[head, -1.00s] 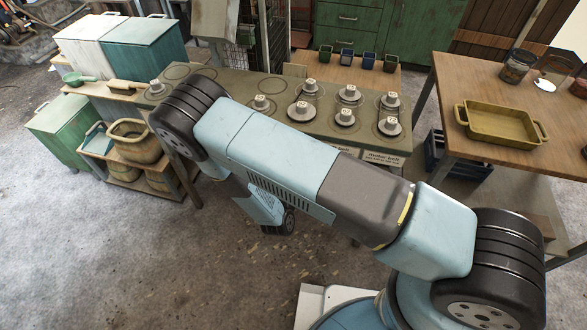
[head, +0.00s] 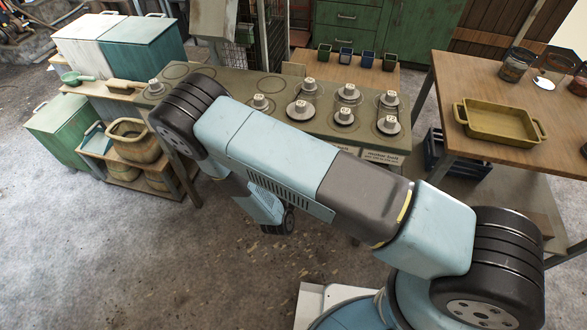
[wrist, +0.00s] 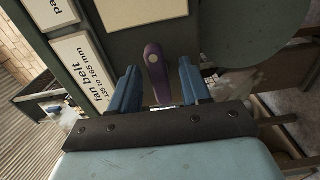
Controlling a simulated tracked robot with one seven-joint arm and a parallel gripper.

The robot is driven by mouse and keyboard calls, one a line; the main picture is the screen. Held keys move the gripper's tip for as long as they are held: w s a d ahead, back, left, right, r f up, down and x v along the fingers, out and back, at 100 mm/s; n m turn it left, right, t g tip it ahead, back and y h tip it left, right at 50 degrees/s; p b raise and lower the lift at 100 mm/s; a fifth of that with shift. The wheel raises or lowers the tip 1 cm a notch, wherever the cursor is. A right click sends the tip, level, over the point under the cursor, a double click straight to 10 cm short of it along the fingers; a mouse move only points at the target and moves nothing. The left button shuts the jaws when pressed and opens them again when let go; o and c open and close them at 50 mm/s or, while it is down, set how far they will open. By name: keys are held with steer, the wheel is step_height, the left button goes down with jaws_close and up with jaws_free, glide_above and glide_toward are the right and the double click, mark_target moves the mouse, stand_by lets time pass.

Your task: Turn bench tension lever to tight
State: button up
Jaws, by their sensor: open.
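A purple lever (wrist: 157,74) with a round pale pivot spot near its upper end shows in the wrist view, against a grey-green bench panel. I take it to be the bench tension lever. My gripper (wrist: 158,68) is open, with one blue finger on each side of the lever. Gaps show between the fingers and the lever, and I cannot tell how deep the lever sits between them. In the head view my arm hides the lever and the fingers. The green bench top (head: 230,90) stands behind my arm.
Several grey pulleys stand on the bench, one of them a pulley (head: 344,117) near its front. A fan belt label (wrist: 84,68) is left of the lever. A wooden table (head: 490,85) with a yellow tray (head: 500,139) stands right. Open floor (head: 130,250) lies in front.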

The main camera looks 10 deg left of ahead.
steer(key=shift+s, duration=0.1)
steer(key=s+a, duration=0.1)
steer(key=s, duration=1.2)
steer(key=shift+s, duration=0.3)
steer(key=w+d+r+m+g+h, duration=0.2)
steer(key=w+d+r+m+h, duration=0.15)
steer(key=r, duration=0.45)
steer(key=w+d+r+m+g+h, duration=0.3)
steer(key=w+r+h, duration=0.2)
steer(key=r, duration=0.2)
steer(key=w+d+r+m+g+h, duration=0.25)
steer(key=d+r+m+g, duration=0.5)
steer(key=d+r, duration=0.6)
steer(key=s+d+r+m+y, duration=0.1)
steer(key=s+d+r+y, duration=0.3)
steer(key=r, duration=0.4)
steer(key=s+d+r+m+y, duration=0.1)
steer(key=s+d+r+y, duration=0.3)
steer(key=r, duration=0.5)
steer(key=s+d+r+m+y, duration=0.1)
steer(key=s+d+r+y, duration=0.3)
steer(key=s+d+r, duration=0.2)
step_height(320, 180, up, 3)
steer(key=shift+s+d+f+y, duration=0.15)
steer(key=shift+s+d+y, duration=0.15)
steer(key=shift+d, duration=0.15)
